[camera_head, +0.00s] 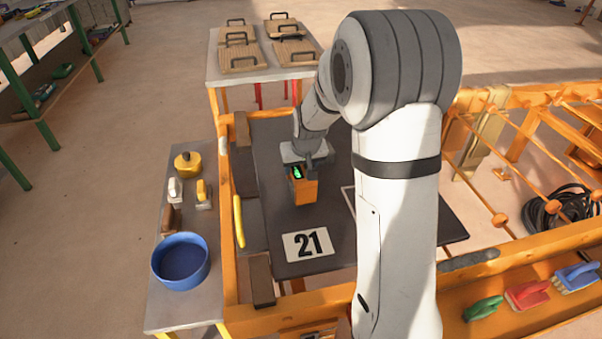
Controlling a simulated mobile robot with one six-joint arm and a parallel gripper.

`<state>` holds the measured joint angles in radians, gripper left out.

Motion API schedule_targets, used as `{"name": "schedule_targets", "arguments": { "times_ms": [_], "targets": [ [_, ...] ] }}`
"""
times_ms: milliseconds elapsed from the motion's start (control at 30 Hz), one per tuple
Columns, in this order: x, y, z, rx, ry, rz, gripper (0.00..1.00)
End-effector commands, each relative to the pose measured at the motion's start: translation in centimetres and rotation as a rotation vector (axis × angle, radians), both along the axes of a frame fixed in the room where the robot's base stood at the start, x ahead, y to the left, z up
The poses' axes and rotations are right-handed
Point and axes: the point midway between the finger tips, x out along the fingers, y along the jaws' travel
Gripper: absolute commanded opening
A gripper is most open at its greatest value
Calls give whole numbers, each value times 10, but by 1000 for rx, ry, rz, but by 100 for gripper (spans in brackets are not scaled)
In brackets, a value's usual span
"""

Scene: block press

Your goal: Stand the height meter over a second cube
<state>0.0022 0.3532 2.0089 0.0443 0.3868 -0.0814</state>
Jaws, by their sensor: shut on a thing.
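The height meter (304,190) is an orange box with a small dark screen showing green on its upper face. It is upright over the dark table top (275,235), beyond the white card marked 21 (307,244). My gripper (306,166) is above the meter and shut on its upper part. Whether the meter touches the table or has a cube beneath it, I cannot tell. No cube shows clearly; my arm hides much of the table's middle and right. A white outline (348,200) on the table shows partly beside my arm.
A side bench at the left holds a blue bowl (180,262), a yellow pot (188,164) and hand tools. A yellow bar (239,221) lies along the orange frame's left side. Wooden boards with handles (240,57) lie on a table behind. Brushes (527,294) lie on the front right ledge.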

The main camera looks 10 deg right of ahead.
Motion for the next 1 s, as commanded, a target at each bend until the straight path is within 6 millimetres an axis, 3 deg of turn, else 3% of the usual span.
{"name": "schedule_targets", "arguments": {
  "times_ms": [33,200,467,800,1000],
  "targets": [
    [1,0,15,0,-6,1,17],
    [1,0,48,0,-5,1,17],
    [14,-7,74,0,-1,-1,17],
    [92,-57,80,-3,3,3,17],
    [129,-89,78,-1,1,11,17]
  ]
}}
